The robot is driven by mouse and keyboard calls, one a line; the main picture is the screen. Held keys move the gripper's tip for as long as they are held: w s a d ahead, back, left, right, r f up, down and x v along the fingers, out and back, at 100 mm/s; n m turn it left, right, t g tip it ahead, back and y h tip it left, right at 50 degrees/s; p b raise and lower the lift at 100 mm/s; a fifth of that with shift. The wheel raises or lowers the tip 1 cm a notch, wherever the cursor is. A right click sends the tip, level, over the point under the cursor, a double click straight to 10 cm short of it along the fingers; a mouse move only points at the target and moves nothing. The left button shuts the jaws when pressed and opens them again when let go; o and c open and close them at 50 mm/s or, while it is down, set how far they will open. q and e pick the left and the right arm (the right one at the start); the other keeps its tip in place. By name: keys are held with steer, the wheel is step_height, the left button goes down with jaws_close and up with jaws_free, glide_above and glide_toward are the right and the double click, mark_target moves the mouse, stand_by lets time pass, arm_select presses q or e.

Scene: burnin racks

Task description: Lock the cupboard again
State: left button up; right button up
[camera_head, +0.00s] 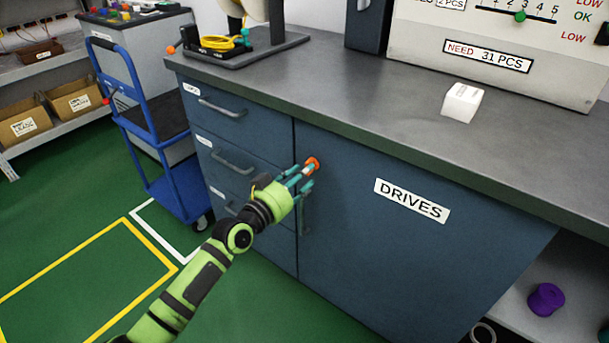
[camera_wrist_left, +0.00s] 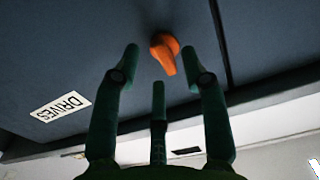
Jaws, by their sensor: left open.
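The cupboard is a dark blue door (camera_head: 375,240) labelled DRIVES, under the grey worktop; it looks closed. An orange latch knob (camera_head: 312,163) sits near the door's upper left corner. My left gripper (camera_head: 302,176) is right at the knob, with teal fingers. In the left wrist view the gripper (camera_wrist_left: 165,62) is open, and the orange knob (camera_wrist_left: 165,52) shows between and just beyond the fingertips, with a tapered end pointing towards them. I cannot tell whether any finger touches it. The DRIVES label (camera_wrist_left: 60,106) also shows there. My right gripper is not in view.
A vertical door handle (camera_head: 304,215) is just below my left gripper. Drawers with grey handles (camera_head: 232,160) are left of the door. A white box (camera_head: 462,102) stands on the worktop (camera_head: 370,90). A blue trolley (camera_head: 180,190) stands further left. A purple spool (camera_head: 545,299) lies on the shelf at right.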

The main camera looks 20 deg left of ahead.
arm_select(q)
steer(key=shift+x, duration=0.8)
jaws_close()
